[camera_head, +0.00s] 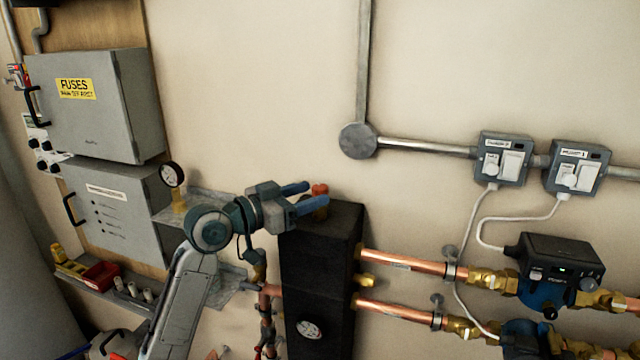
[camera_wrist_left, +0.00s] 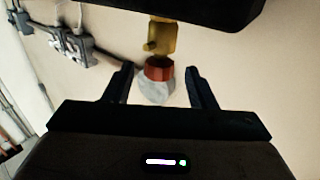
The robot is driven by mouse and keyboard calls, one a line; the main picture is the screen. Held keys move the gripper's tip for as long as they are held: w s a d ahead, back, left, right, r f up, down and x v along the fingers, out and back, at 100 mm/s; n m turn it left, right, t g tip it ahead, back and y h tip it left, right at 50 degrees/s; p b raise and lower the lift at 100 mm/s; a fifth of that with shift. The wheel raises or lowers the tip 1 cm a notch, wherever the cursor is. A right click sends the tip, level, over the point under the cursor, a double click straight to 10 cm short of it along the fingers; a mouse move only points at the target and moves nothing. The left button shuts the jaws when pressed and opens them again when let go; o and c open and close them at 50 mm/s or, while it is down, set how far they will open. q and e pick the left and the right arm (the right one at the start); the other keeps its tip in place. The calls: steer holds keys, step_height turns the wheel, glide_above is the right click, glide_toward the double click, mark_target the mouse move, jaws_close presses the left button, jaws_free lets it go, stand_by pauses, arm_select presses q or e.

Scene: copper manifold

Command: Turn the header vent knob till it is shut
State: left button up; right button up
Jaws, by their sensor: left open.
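The header vent knob (camera_head: 320,189) is a small red cap on a brass vent at the top of the black header (camera_head: 322,240). In the left wrist view the red knob (camera_wrist_left: 159,68) sits under its brass body (camera_wrist_left: 160,38), the picture being upside down. My left gripper (camera_head: 306,197) is at the header's top, its two blue fingers pointing right towards the knob. In the left wrist view its dark fingers (camera_wrist_left: 159,78) are open, one on each side of the knob with gaps between. Whether the tips reach around it in depth is unclear.
Copper pipes (camera_head: 400,261) leave the header to the right, towards black pumps (camera_head: 561,262). Two switch boxes (camera_head: 503,158) and a round conduit box (camera_head: 358,141) are on the wall. A pressure gauge (camera_head: 172,174) and grey fuse cabinet (camera_head: 100,120) stand left. The wall above the header is clear.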

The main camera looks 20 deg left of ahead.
mark_target(313, 194)
arm_select(q)
steer(key=shift+p+x, duration=0.6)
steer(key=shift+x, duration=1.15)
steer(key=shift+s, duration=0.15)
steer(key=shift+f, duration=0.1)
steer(key=c, duration=1)
